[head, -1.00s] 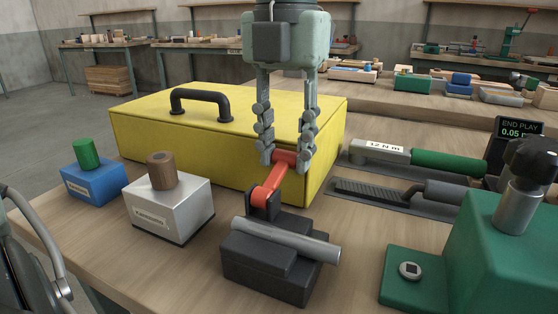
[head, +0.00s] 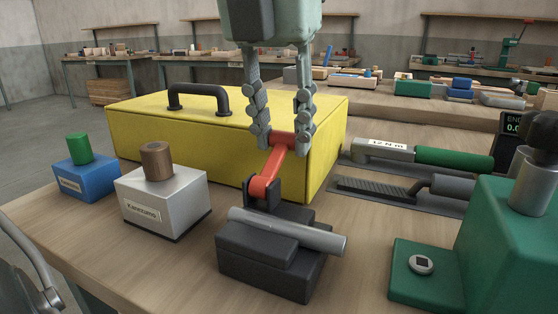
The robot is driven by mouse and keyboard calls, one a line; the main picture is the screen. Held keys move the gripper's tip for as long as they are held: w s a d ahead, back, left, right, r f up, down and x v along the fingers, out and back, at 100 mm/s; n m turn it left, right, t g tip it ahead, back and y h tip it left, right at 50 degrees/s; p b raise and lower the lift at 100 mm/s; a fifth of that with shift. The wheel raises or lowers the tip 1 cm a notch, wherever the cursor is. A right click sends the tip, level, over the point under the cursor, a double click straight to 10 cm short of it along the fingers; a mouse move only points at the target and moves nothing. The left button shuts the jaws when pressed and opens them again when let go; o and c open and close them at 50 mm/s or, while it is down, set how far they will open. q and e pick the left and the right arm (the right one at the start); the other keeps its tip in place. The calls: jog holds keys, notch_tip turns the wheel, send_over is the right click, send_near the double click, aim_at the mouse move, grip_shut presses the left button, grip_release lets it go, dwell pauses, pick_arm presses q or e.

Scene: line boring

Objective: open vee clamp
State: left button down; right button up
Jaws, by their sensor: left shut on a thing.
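The vee clamp is a dark block (head: 270,262) on the bench, with a grey round bar (head: 288,233) lying across its top. Its red lever (head: 267,177) is hinged at the back of the block and stands tilted up, away from the bar, its upper end leaning right. My left gripper (head: 282,142) points down and is shut on the top end of the red lever. My right gripper is not in view.
A yellow case (head: 150,130) with a black handle stands close behind the clamp. A silver block (head: 158,208) and a blue block (head: 88,183) are at left. A torque wrench (head: 450,158), a file (head: 375,191) and a green fixture (head: 515,250) are at right.

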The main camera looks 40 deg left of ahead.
pick_arm(q)
jog(key=shift+b, duration=0.45)
jog(key=shift+s+d+r+t+b, duration=0.1)
jog(key=shift+s+t+b, duration=0.25)
jog(key=shift+t+b, duration=0.4)
jog(key=shift+s+r+t+y+b, duration=0.2)
jog(key=shift+t+y+b, duration=0.1)
jog(key=shift+b, duration=0.45)
jog(key=shift+r, duration=0.2)
